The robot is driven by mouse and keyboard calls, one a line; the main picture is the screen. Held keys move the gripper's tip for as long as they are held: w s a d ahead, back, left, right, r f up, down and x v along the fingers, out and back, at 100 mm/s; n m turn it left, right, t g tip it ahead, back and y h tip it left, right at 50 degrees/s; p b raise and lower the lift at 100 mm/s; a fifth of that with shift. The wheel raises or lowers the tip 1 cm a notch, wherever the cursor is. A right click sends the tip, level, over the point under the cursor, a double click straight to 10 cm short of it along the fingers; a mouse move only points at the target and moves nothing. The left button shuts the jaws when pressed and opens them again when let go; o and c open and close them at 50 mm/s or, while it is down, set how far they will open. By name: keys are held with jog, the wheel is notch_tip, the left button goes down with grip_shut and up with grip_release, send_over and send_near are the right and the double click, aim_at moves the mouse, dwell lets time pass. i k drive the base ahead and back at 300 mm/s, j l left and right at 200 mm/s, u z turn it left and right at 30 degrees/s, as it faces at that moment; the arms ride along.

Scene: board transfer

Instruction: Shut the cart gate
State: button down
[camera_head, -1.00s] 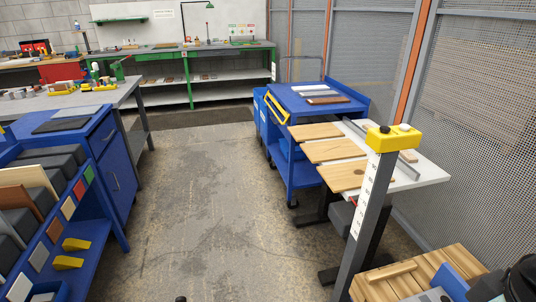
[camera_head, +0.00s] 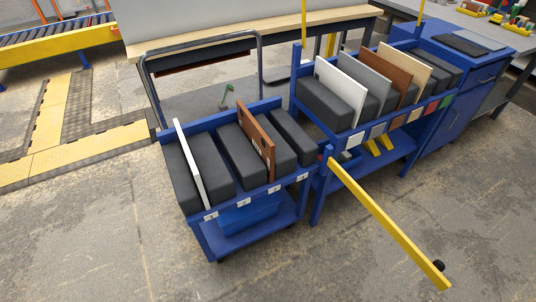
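A long yellow bar, the gate (camera_head: 385,220), is swung out over the floor. One end meets a blue post (camera_head: 322,185) between the blue cart and the blue rack; the other end reaches toward the lower right and has a dark knob (camera_head: 438,265). The blue cart (camera_head: 255,239) stands at centre-left with numbered slots between dark pads. A white board (camera_head: 188,163) and a brown board (camera_head: 256,140) stand upright in it. The gate lies away from the cart's slots. I cannot tell which unit the post belongs to. My gripper is not in view.
The blue rack (camera_head: 345,140) beside the cart holds white, grey, brown and tan boards upright. A blue cabinet (camera_head: 452,107) adjoins it at right. A wooden-topped bench (camera_head: 200,38) is behind, with yellow floor ramps (camera_head: 85,140) at left. Concrete floor is clear in front.

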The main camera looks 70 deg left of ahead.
aim_at(433, 270)
jog(key=u, duration=1.8)
jog(key=i+l+z, duration=0.3)
jog(key=i+l, duration=0.15)
jog(key=i, duration=0.1)
